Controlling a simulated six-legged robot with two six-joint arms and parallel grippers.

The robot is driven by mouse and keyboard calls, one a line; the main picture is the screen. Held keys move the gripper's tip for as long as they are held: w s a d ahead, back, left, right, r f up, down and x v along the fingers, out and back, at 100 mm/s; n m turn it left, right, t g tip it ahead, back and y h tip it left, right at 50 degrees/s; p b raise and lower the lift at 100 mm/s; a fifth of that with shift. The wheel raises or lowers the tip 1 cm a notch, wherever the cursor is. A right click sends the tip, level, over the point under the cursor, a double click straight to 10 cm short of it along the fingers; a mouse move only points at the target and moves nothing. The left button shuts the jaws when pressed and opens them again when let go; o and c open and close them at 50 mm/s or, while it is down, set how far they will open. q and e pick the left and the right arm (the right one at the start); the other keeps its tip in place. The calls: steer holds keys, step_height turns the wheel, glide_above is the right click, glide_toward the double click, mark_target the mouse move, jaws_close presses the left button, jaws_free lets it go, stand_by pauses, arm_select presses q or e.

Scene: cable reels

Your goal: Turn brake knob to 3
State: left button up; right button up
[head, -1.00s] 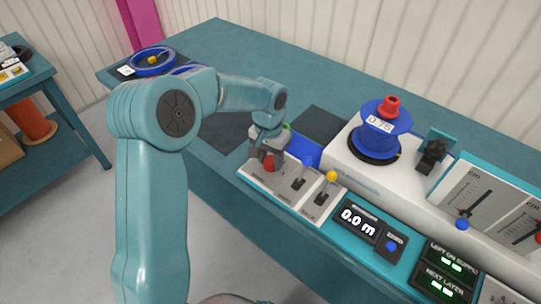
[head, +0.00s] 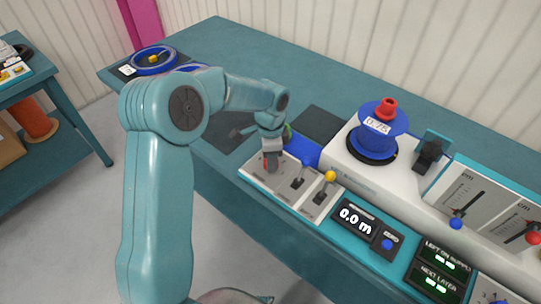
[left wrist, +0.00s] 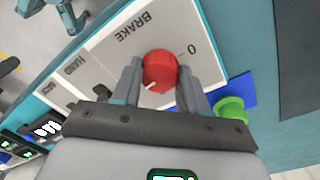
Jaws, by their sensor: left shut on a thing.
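The red brake knob (left wrist: 160,68) sits on a white panel (left wrist: 98,52) marked BRAKE, with a 0 and a tick beside it. It has a white pointer mark on its lower left edge in the left wrist view. My left gripper (head: 271,164) reaches down over this panel; in the left wrist view its two fingers (left wrist: 160,84) are shut on the knob, one on each side. Other numbers on the dial are hidden or out of view. In the head view the gripper mostly covers the knob. My right gripper is not in view.
Beside the knob are a blue-tipped lever (head: 305,166) and a yellow-tipped lever (head: 330,177). A display (head: 354,217) reads 0.0 m. A blue reel (head: 382,132) stands on the white unit behind. A green thing (left wrist: 230,110) is close to the right finger.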

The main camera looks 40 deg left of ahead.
arm_select(q)
steer(key=shift+m, duration=0.9)
steer(key=o, duration=1.1)
steer(key=shift+c, duration=0.2)
step_height(320, 180, up, 16)
steer(key=p, duration=0.1)
steer(key=shift+w+a+r, duration=0.15)
steer(key=shift+w+r, duration=0.05)
steer(key=shift+w, duration=0.1)
